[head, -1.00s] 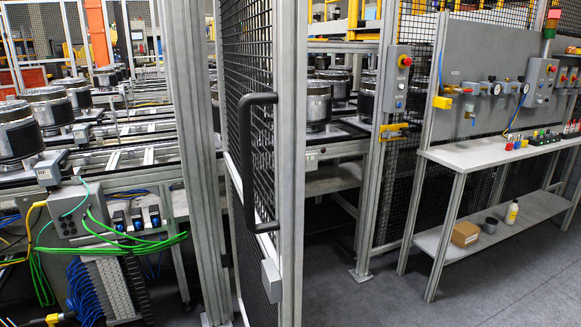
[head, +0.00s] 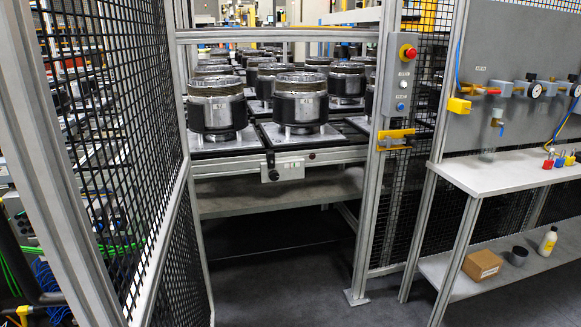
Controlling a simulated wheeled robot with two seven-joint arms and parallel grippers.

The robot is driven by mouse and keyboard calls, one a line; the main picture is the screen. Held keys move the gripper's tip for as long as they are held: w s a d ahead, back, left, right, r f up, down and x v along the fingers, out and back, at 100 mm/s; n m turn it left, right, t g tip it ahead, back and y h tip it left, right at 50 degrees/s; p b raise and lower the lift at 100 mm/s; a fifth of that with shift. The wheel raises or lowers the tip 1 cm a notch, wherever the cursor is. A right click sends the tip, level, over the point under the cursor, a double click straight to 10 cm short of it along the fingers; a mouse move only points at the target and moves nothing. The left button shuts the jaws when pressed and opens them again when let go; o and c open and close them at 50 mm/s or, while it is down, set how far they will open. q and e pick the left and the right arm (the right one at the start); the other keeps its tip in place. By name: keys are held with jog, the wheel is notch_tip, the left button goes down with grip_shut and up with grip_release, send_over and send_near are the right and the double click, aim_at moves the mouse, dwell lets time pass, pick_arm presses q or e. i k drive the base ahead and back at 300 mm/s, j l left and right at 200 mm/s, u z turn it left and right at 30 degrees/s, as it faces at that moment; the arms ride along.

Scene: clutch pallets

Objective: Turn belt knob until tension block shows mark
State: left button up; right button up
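A small grey block (head: 285,170) is fixed to the front end of the conveyor, low in the middle of the head view. A dark round knob (head: 273,175) sits on its lower left face. Small markings show on the block, too small to read. I cannot tell whether this is the tension block or whether any mark shows. Neither of my grippers is in view.
An open gateway lies ahead, between the mesh gate (head: 175,220) at left and the post with a button box (head: 403,80) at right. Pallets (head: 235,142) carry several clutch drums (head: 300,100). A workbench (head: 510,172) stands at right. The grey floor (head: 285,285) before the conveyor is clear.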

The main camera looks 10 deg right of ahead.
aim_at(274, 176)
jog(key=i+l, duration=0.15)
jog(key=l, duration=0.35)
jog(key=i+l+u, duration=0.15)
jog(key=l, duration=0.85)
jog(key=i+u, duration=0.05)
